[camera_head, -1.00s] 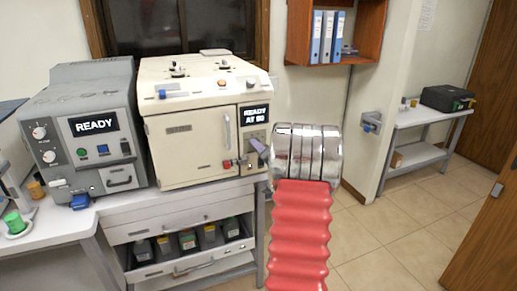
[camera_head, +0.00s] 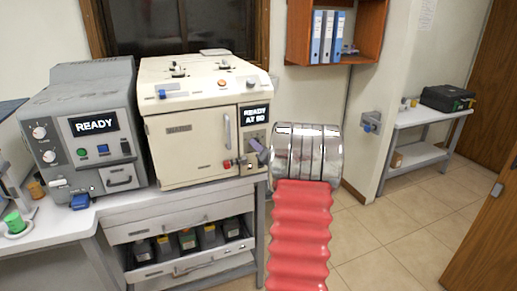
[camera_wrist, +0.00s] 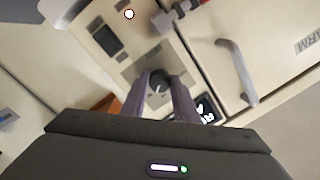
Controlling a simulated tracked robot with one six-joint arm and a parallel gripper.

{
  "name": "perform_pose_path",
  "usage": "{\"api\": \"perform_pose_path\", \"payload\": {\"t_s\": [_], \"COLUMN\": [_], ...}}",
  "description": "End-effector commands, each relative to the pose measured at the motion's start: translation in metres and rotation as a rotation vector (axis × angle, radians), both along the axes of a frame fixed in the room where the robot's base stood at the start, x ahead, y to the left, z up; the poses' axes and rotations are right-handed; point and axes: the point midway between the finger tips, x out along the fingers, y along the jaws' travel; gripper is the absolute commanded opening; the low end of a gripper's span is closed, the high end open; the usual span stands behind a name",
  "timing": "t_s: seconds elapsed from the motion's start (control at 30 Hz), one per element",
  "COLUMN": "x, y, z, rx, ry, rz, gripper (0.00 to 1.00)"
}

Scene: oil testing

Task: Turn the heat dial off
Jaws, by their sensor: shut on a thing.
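The cream machine (camera_head: 185,150) stands on the bench with a display (camera_head: 254,114) reading "READY AT" and a number hard to read. In the wrist view a dark round dial (camera_wrist: 160,82) with a white pointer mark sits on its control panel (camera_wrist: 128,72). My gripper (camera_wrist: 161,90) has its two purple-grey fingers on either side of this dial, shut on it. In the head view my gripper (camera_head: 260,152) is at the machine's right front panel, below the display, and hides the dial there.
A silver door handle (camera_wrist: 237,75) and a red knob (camera_head: 227,164) are close to my gripper. A grey machine (camera_head: 90,125) reading "READY" stands at left. Several bottles fill an open drawer (camera_head: 190,255) below. Floor at right is clear.

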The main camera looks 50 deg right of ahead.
Motion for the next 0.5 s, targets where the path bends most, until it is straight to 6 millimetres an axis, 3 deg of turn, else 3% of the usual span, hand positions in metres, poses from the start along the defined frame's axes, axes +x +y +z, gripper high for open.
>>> {"api": "perform_pose_path", "payload": {"t_s": [0.5], "x": [-0.0012], "y": [-0.0011], "z": [-0.0008], "rx": [-0.397], "ry": [0.239], "rz": [-0.002], "gripper": [0.05]}}
